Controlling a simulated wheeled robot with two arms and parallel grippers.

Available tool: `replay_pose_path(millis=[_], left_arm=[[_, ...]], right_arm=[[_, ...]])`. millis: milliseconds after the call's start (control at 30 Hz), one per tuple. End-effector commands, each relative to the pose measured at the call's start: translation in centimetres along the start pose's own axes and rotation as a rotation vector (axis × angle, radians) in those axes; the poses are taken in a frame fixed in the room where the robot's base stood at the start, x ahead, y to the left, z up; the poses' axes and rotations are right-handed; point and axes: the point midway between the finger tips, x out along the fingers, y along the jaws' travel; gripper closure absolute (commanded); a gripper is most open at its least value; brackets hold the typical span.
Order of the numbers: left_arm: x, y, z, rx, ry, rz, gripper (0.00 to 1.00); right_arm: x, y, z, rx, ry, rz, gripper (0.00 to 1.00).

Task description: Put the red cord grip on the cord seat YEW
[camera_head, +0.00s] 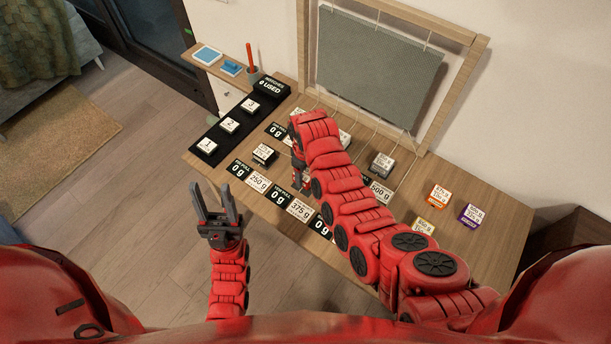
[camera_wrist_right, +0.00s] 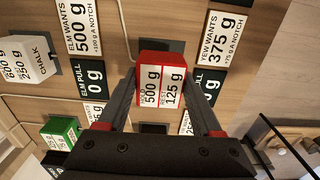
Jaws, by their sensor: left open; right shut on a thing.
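The red cord grip (camera_wrist_right: 162,79), labelled hold 500 g and rest 125 g, is between the fingers of my right gripper (camera_wrist_right: 165,98), which is shut on it. The sign YEW WANTS 375 g (camera_wrist_right: 226,38) lies to its upper right. A YEW pull sign (camera_wrist_right: 208,83) is partly hidden by a finger. A dark plate (camera_wrist_right: 172,46) shows just beyond the grip; I cannot tell whether they touch or whether it is the YEW seat. In the head view my right arm hides the grip. My left gripper (camera_head: 216,203) is open and empty, left of the table's front edge.
Signs ELM WANTS 500 g (camera_wrist_right: 78,27) and ELM PULL 0 g (camera_wrist_right: 92,79), a white chalk grip (camera_wrist_right: 28,60) and a green grip (camera_wrist_right: 60,132) lie nearby. Orange (camera_head: 438,196), purple (camera_head: 471,215) and yellow (camera_head: 423,227) blocks stand right. A grey panel (camera_head: 378,62) hangs from cords behind.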

Motion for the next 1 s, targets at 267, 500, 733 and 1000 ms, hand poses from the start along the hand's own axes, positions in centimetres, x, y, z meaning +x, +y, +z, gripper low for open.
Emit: replay_pose_path(millis=[267,500,733,1000], left_arm=[[1.2,-0.1,-0.2,0.0,0.0,0.0,0.5],[1.2,-0.1,-0.2,0.0,0.0,0.0,0.5],[0.9,0.0,-0.1,0.0,0.0,0.0,0.5],[1.0,-0.1,-0.2,0.0,0.0,0.0,0.5]], right_arm=[[2.1,-0.1,0.1,-0.001,-0.002,-0.002,0.96],[2.5,0.0,0.0,0.0,0.002,0.0,0.96],[2.8,0.0,0.0,0.0,0.001,0.0,0.31],[2.7,0.0,0.1,0.0,0.001,0.0,0.03]])
